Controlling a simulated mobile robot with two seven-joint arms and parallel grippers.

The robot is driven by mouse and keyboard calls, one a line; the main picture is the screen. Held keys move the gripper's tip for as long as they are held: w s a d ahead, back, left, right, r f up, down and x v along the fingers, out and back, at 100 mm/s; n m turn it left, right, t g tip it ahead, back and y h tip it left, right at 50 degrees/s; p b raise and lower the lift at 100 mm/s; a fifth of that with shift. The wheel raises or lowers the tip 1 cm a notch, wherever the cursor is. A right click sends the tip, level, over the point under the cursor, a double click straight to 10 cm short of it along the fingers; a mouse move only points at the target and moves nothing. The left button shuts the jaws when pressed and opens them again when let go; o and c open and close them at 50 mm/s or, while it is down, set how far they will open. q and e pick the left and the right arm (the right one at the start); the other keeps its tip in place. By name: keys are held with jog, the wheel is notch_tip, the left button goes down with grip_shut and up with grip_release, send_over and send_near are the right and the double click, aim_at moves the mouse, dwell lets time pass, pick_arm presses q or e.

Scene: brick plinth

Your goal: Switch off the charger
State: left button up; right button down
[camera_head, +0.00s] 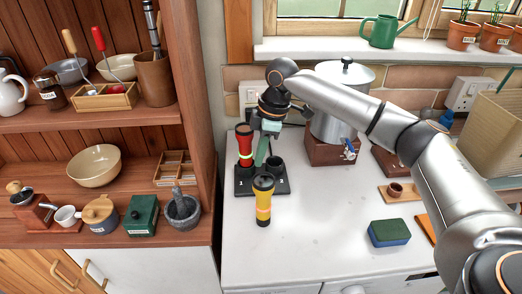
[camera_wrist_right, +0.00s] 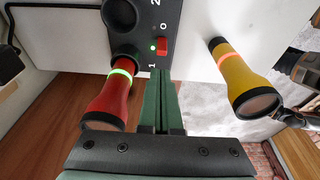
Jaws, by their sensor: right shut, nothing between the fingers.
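The black charger (camera_head: 245,187) stands on the white counter, and its top shows in the right wrist view (camera_wrist_right: 172,20). A red torch (camera_head: 244,140) with a lit green ring stands in one socket; the other socket is empty. In the right wrist view, the charger has a small red switch (camera_wrist_right: 162,46) beside a lit green light (camera_wrist_right: 153,47), with a 0 near it. My right gripper (camera_head: 261,158) is shut and empty over the charger, beside the red torch. Its green fingertips (camera_wrist_right: 163,77) are close to the switch; contact is unclear. My left gripper is not in view.
A yellow torch (camera_head: 263,205) with a glowing orange ring stands in front of the charger. A steel pot (camera_head: 345,85) on a brown stand (camera_head: 330,152) is behind right. A sponge (camera_head: 389,233) lies farther right. The front counter between is clear.

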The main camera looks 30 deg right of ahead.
jog(key=x, duration=0.6)
jog(key=shift+s+d+r+t+y+p, duration=0.15)
jog(key=shift+s+d+t+y+p, duration=0.25)
jog(key=shift+p, duration=0.45)
jog(key=shift+w, duration=0.15)
jog(key=shift+d, duration=0.1)
